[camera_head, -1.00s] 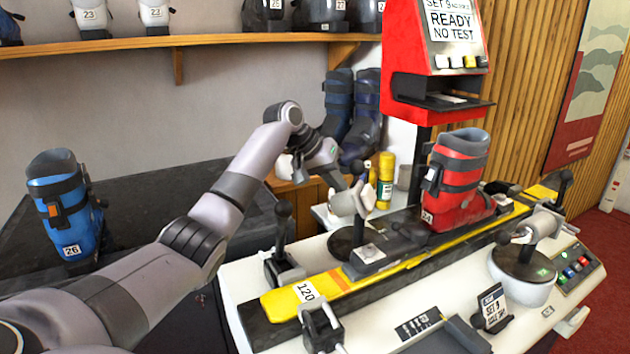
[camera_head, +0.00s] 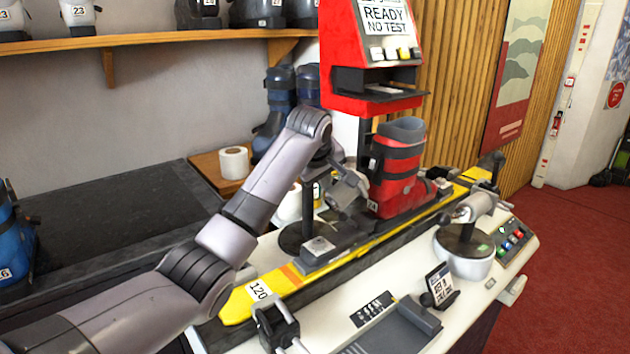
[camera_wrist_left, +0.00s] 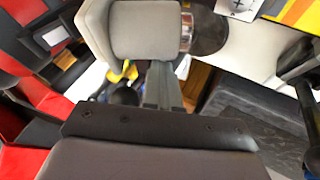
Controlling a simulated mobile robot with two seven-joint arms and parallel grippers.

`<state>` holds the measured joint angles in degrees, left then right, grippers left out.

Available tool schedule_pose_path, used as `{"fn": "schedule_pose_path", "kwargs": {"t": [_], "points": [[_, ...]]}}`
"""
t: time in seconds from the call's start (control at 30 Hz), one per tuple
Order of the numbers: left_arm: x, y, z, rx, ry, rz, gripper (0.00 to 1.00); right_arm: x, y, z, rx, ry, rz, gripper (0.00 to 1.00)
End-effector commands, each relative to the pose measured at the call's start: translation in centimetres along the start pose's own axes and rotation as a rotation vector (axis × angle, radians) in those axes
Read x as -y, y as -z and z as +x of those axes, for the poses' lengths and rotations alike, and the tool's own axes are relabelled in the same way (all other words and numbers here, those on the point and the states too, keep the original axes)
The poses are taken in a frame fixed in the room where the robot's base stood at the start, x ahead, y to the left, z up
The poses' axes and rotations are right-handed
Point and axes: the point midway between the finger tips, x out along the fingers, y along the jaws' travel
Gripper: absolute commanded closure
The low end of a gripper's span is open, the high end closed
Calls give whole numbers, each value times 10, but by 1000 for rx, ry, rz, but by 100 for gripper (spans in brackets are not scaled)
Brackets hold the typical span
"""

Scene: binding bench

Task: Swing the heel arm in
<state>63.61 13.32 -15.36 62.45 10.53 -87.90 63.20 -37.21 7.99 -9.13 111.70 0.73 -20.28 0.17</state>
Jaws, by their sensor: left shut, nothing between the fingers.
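Contact is unclear. My right gripper is not in view.
The boot stands on a yellow ski (camera_head: 375,238) across the white bench. A red test machine (camera_head: 350,50) rises behind it. A second swing arm (camera_head: 475,206) stands on the right, near a button panel (camera_head: 512,240). A small sign (camera_head: 440,285) stands in front.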

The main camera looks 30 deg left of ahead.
Motion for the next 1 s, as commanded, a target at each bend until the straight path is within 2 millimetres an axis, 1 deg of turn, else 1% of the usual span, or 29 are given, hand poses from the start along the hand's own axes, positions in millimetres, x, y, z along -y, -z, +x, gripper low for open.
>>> {"fn": "schedule_pose_path", "kwargs": {"t": [0.2,0.73,1.0], "points": [[-6,-3,2,-15,17,-35,100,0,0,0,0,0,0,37],[-6,-2,3,-19,21,-41,100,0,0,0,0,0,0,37],[-1,5,4,-19,21,-42,100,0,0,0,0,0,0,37]]}}
